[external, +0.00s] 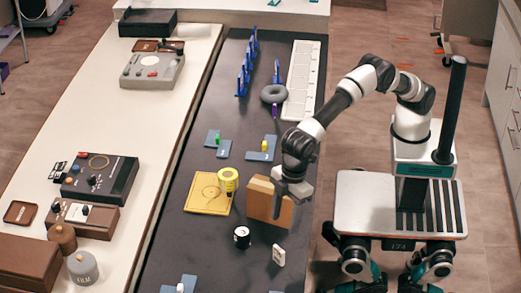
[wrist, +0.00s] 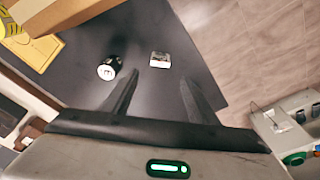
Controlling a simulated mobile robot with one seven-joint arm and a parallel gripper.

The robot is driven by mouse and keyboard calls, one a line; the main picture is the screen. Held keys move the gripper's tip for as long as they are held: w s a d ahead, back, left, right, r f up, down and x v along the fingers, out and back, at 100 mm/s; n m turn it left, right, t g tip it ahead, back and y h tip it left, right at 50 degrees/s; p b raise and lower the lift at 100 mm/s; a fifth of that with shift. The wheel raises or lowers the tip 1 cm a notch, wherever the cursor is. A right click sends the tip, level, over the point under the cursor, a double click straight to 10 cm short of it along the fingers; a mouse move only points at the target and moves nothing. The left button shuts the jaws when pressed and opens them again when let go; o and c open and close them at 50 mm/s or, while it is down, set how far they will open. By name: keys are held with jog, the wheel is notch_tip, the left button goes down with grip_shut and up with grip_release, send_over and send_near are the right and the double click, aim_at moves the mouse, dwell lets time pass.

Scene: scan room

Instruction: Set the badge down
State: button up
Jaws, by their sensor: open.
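The small white badge (external: 279,255) is on the dark table top near its right edge. In the wrist view the badge (wrist: 160,59) is a pale rectangle with a dark marking, just beyond my fingertips and apart from them. My gripper (external: 290,198) is above the table, beside the right end of a brown box. In the wrist view my gripper (wrist: 160,80) has its two fingers spread, with nothing between them.
The brown box (external: 262,200) stands close to my gripper. A black-and-white round item (external: 242,237) is left of the badge. A yellow tape roll (external: 228,180) and tan board (external: 205,198) are farther left. The table's right edge drops to the floor.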

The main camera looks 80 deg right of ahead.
jog(key=w+d+r+m, duration=0.2)
jog(key=w+d+r, duration=0.3)
jog(key=d+r, duration=0.65)
jog(key=s+d+r+m+t, duration=0.1)
jog(key=d+r, duration=0.2)
jog(key=d, duration=0.7)
jog(key=s+d+r+m+t, duration=0.1)
jog(key=d+r, duration=0.2)
jog(key=d, duration=0.7)
jog(key=s+d+f+m+t, duration=0.1)
jog(key=s+d+m, duration=0.1)
jog(key=s+d, duration=0.7)
jog(key=s+d+f+m+t+h, duration=0.1)
jog(key=s+d+m, duration=0.2)
jog(key=s+d, duration=0.6)
jog(key=d, duration=0.4)
jog(key=shift+s+f, duration=0.3)
jog(key=shift+d, duration=0.1)
notch_tip(320, 180, up, 12)
jog(key=p, duration=1.2)
